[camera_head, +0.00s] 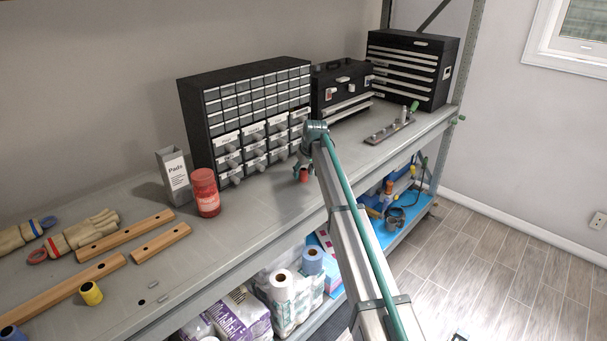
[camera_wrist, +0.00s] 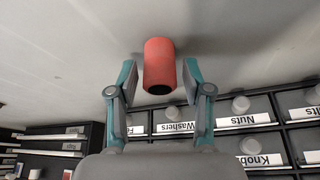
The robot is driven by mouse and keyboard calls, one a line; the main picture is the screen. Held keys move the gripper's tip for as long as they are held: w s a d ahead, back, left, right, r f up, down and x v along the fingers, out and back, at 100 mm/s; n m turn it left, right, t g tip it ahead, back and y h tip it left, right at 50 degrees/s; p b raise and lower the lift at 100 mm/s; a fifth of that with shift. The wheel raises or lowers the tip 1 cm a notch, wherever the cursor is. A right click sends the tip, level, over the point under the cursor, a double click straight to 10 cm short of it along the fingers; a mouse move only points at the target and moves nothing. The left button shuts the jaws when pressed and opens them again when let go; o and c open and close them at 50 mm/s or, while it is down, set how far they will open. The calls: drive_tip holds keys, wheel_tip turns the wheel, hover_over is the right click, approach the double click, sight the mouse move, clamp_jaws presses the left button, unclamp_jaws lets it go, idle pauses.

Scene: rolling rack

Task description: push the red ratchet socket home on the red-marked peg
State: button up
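The red socket (camera_head: 303,176) stands on the shelf top in front of the drawer cabinet. In the wrist view the red socket (camera_wrist: 159,62) shows its dark open end and sits between the fingers. My gripper (camera_head: 303,170) is low over it; in the wrist view my gripper (camera_wrist: 160,75) is open, with a narrow gap on each side of the socket. A flat metal rail (camera_head: 385,133) with small upright parts lies farther right on the shelf. I cannot make out a red mark on any peg there.
The labelled drawer cabinet (camera_head: 255,112) stands close behind my gripper. A red can (camera_head: 205,192) and a Pads box (camera_head: 174,176) stand to the left. A yellow socket (camera_head: 91,293), wooden bars and gloves lie farther left. Black toolboxes (camera_head: 412,68) stand behind the rail.

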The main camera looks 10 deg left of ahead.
clamp_jaws()
drive_tip(key=shift+r, duration=0.2)
